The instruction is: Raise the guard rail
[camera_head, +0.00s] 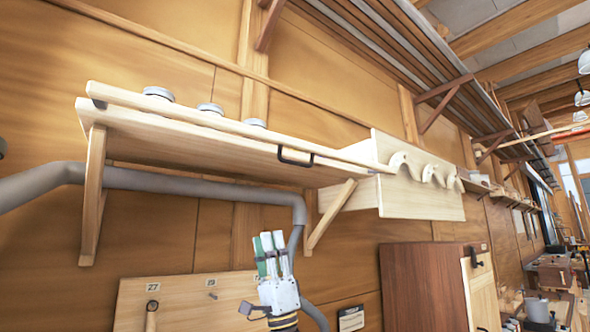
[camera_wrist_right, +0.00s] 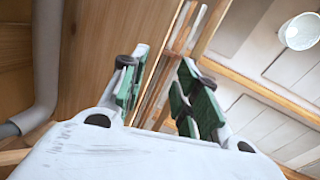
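The guard rail (camera_head: 222,124) is a long pale wooden strip along the front edge of a wall shelf (camera_head: 190,148) in the head view. It lies low, close to the shelf board. A black handle (camera_head: 296,160) sits on the shelf front, right of the middle. My right gripper (camera_head: 270,243) is below the shelf, under and a little left of the handle, fingers pointing up. It touches nothing that I can see. In the right wrist view, its green-padded fingers (camera_wrist_right: 163,62) stand apart with nothing between them. The left gripper is not in view.
Several round grey lids (camera_head: 210,108) show above the rail. Wooden brackets (camera_head: 92,195) support the shelf, and a grey pipe (camera_head: 150,178) runs beneath it. A wooden panel with curved pieces (camera_head: 420,190) adjoins at right. A numbered board (camera_head: 185,295) hangs below.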

